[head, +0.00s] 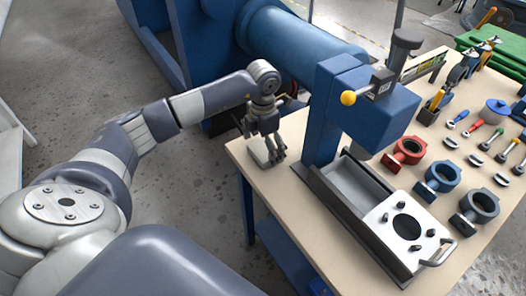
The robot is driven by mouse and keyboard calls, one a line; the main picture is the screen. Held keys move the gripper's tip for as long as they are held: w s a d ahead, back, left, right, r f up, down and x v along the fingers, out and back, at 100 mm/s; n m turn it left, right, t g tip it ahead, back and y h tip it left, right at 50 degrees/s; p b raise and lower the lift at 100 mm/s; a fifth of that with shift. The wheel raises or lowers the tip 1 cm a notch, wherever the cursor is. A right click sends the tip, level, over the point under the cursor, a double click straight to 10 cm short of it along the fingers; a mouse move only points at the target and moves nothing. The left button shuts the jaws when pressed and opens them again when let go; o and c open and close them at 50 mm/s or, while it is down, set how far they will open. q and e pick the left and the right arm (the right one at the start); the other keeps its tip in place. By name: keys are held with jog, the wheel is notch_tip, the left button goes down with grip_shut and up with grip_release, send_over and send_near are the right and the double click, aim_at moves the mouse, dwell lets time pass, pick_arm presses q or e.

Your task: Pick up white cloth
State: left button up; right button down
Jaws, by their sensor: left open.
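A small whitish piece (257,156), which looks like the white cloth, lies flat at the left corner of the table. It is small and partly hidden behind my left gripper, so its folds cannot be made out. My left gripper (273,157) points down over it with its fingers apart. The fingertips are at or just above the cloth; whether they touch it cannot be told. My right gripper is not in view.
A blue press (361,112) with a metal tray (352,187) at its foot stands right of the gripper. Red (406,152), blue (440,178) and dark (477,208) valve rings and several tools fill the table's right side. The table's front left strip (268,190) is clear.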

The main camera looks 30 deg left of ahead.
aim_at(263, 150)
pick_arm(q)
jog(key=shift+c, duration=0.8)
jog(key=c, duration=0.9)
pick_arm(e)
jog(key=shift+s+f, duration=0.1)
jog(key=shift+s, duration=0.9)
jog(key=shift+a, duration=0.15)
pick_arm(q)
jog(key=shift+r, duration=0.2)
notch_tip(263, 150, up, 10)
jog(key=shift+f+b, duration=0.2)
jog(key=shift+b, duration=0.35)
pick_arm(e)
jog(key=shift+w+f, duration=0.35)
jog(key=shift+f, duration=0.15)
